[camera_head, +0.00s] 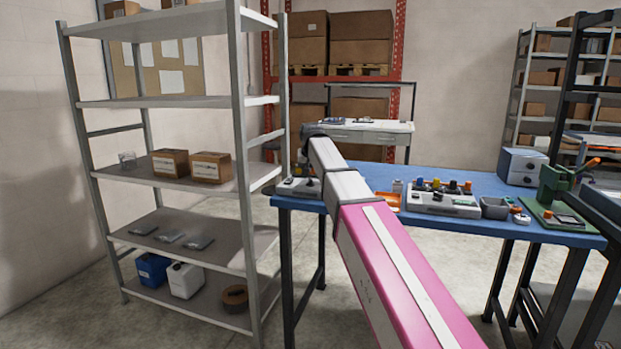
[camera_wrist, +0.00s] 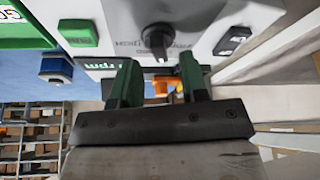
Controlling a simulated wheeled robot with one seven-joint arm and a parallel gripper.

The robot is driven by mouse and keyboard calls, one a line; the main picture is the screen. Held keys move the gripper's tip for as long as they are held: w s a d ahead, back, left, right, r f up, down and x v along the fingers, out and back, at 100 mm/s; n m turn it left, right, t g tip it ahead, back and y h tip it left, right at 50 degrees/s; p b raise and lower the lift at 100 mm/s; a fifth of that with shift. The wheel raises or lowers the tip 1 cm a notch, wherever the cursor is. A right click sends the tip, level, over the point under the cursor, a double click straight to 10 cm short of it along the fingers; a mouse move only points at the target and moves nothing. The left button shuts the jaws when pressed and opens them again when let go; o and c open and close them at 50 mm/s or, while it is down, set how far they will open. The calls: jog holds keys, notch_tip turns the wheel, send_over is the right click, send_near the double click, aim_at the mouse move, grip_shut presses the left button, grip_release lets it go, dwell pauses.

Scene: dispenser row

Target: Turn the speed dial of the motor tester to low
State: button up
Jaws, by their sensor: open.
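The motor tester, a light grey box, fills the top of the wrist view (camera_wrist: 205,22). Its black dial (camera_wrist: 158,38) sits on the panel just beyond my fingertips. The dial's pointer setting is not readable. A green button (camera_wrist: 78,33), a black rocker switch (camera_wrist: 232,40) and a green "rpm" display (camera_wrist: 107,65) are on the same box. My gripper (camera_wrist: 158,72) is open and empty, its green-padded fingers apart and short of the dial. In the head view a grey device (camera_head: 298,188) at the table's left end appears to be the tester. My arm partly covers it and hides my gripper.
The blue table (camera_head: 390,178) also holds a grey box with coloured knobs (camera_head: 440,203), a grey bin (camera_head: 494,208) and a green press (camera_head: 556,195). A metal shelf (camera_head: 185,100) stands close at the left. In the wrist view a blue-topped object (camera_wrist: 56,68) is beside the tester.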

jog(key=v, duration=0.8)
jog(key=shift+s+r, duration=0.2)
